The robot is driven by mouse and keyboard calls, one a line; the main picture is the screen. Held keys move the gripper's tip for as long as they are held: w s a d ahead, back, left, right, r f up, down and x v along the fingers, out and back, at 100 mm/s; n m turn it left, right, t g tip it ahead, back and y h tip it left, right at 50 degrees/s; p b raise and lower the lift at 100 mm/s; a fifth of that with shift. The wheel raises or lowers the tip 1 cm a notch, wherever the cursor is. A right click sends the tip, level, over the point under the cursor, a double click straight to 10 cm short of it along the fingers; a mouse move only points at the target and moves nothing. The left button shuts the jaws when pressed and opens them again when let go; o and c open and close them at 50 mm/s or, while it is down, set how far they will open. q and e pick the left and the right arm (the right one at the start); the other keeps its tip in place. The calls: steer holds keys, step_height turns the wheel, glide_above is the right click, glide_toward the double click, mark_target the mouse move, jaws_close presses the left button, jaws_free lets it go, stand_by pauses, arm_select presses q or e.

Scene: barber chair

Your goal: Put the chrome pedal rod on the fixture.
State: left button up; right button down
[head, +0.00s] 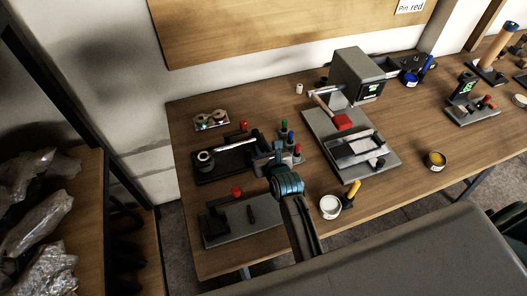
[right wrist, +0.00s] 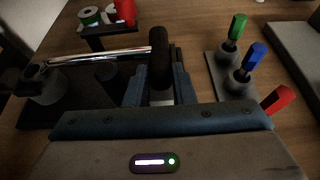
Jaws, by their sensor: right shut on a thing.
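The chrome pedal rod (head: 236,142) is a shiny bar with a black end; it also shows in the right wrist view (right wrist: 105,55). My right gripper (head: 264,158) is shut on the black end, which stands between its fingers in the right wrist view (right wrist: 160,85). The rod reaches left over a dark fixture (head: 222,172) with a round post (head: 204,158) at its left. The rod's far end is at or just above this post (right wrist: 42,86); I cannot tell whether they touch. My left gripper is not in view.
Screwdrivers with green, blue and red handles (right wrist: 246,58) stand in a rack close to the right of my gripper. A grey machine (head: 357,75) stands at the back right. A white cup (head: 330,206) is near the front edge.

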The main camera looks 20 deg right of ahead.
steer(key=shift+s+f, duration=0.1)
steer(key=shift+f, duration=0.15)
steer(key=shift+s+a+f+b, duration=0.1)
steer(key=shift+s+f+b, duration=0.25)
steer(key=shift+f, duration=0.3)
steer(key=c, duration=1.2)
jaws_free()
steer(key=shift+c, duration=0.2)
steer(key=shift+a, duration=0.2)
steer(key=shift+d+r, duration=0.1)
steer(key=shift+r, duration=0.15)
steer(key=s+r+p, duration=0.1)
steer(key=s+p, duration=0.1)
steer(key=s+r+p, duration=0.1)
steer(key=r+p, duration=0.1)
steer(key=shift+s+d+p, duration=0.3)
steer(key=shift+s+d, duration=0.1)
steer(key=p+v, duration=0.3)
steer(key=v, duration=0.4)
steer(key=shift+p, duration=0.4)
